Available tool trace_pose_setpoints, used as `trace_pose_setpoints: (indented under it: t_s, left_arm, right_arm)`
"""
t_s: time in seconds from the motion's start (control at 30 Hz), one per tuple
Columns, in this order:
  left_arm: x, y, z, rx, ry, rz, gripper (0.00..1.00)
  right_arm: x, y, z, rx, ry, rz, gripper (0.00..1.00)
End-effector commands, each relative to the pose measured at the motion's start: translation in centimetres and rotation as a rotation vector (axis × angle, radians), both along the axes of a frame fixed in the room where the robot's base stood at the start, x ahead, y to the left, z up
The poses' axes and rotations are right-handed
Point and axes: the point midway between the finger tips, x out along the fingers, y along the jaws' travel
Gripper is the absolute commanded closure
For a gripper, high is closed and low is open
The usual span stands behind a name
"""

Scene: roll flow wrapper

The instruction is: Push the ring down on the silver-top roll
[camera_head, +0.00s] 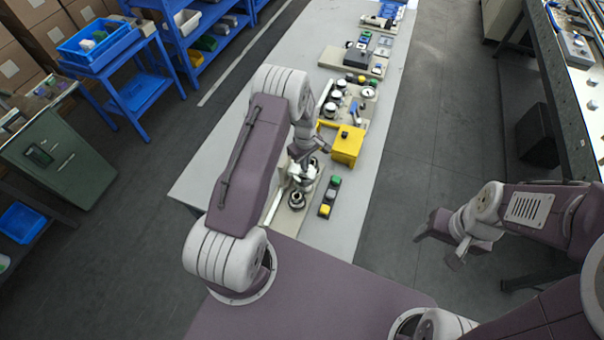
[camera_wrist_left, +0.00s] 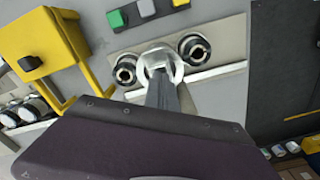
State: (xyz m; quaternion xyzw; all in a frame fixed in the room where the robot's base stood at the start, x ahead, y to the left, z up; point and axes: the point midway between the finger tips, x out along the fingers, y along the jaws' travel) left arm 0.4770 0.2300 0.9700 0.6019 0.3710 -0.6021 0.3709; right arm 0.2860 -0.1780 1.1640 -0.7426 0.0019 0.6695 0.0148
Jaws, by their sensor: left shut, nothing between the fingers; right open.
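A pale plate (camera_head: 288,217) on the bench carries a row of dark and silver rolls, one of them a dark roll with a bright top (camera_head: 297,199). In the left wrist view, two dark rolls with silver centres (camera_wrist_left: 125,70) (camera_wrist_left: 194,48) flank a bright silver-white round piece (camera_wrist_left: 160,62), apparently the silver-top roll with its ring. My left gripper (camera_head: 303,168) is above this plate. Its shut, empty fingers (camera_wrist_left: 160,76) point at the middle piece and partly cover it; contact and ring height cannot be told. My right gripper (camera_head: 438,246) is open and empty, off the bench's right side.
A yellow frame (camera_head: 347,146) stands just beyond the plate. A button strip (camera_head: 329,196) with green, grey and yellow buttons lies to its right. Gauges and knobs (camera_head: 350,97) are farther back. The bench (camera_head: 362,205) is bare along its right edge.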

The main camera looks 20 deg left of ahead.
Motion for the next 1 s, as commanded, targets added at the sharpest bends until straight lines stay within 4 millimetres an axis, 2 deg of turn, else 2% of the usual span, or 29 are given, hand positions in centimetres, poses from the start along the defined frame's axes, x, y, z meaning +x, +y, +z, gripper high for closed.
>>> trace_pose_setpoints:
  t_s: [0.63, 1.0]
  left_arm:
    - [0.0, 0.0, -2.5, 0.0, 0.001, 0.0, 1.0]
    - [0.0, 0.0, -2.2, 0.0, 0.001, 0.0, 1.0]
  right_arm:
    - [0.0, 0.0, -2.1, 0.0, 0.0, 0.0, 0.37]
    - [0.0, 0.0, -1.8, 0.0, 0.0, 0.0, 0.37]
